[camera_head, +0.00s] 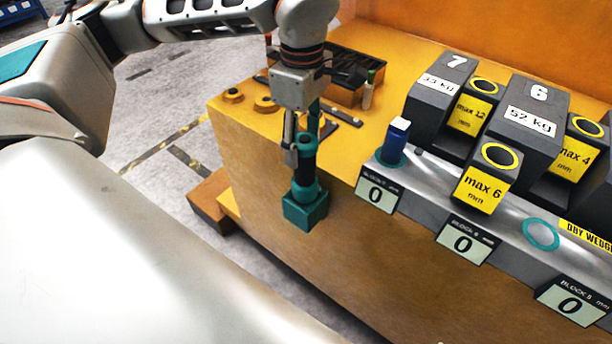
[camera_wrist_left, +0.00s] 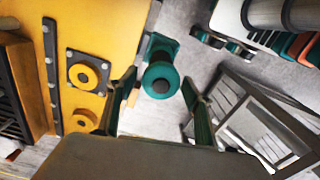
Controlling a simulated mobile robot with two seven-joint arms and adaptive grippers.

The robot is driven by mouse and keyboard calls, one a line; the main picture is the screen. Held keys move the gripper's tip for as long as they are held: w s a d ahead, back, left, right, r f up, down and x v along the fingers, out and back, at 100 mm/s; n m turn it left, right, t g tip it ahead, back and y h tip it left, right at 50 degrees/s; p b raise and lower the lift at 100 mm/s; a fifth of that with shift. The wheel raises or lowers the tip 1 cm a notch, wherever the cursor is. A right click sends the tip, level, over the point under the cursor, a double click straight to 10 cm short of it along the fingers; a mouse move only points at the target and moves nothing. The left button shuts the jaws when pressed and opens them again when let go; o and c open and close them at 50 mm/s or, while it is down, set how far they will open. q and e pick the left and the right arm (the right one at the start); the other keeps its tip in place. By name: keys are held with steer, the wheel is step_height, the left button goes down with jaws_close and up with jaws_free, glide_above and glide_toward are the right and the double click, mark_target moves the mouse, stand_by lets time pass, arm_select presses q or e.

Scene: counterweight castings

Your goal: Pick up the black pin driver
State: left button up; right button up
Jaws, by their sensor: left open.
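The pin driver (camera_head: 304,172) has a black grip between teal collars and stands upright over a teal block (camera_head: 305,210) at the near side of the yellow casting. In the left wrist view, the pin driver (camera_wrist_left: 161,82) is seen end-on as a teal round with a dark centre. My left gripper (camera_head: 301,140) points down at its top. In the wrist view, the open fingers of my left gripper (camera_wrist_left: 158,78) lie either side of it, with visible gaps. Whether a finger touches it cannot be told. My right gripper is not in view.
The yellow casting (camera_head: 265,165) carries round yellow fittings (camera_head: 266,104), a dark tray (camera_head: 352,68) and a white-and-green bottle (camera_head: 368,92). On the right, a grey rail (camera_head: 415,180) holds a blue piece (camera_head: 396,140) near dark numbered weights (camera_head: 530,110). Floor lies left.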

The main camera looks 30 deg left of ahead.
mark_target(305, 166)
arm_select(q)
steer(key=f, duration=0.7)
steer(key=shift+d+p, duration=0.2)
steer(key=shift+p, duration=0.15)
jaws_close()
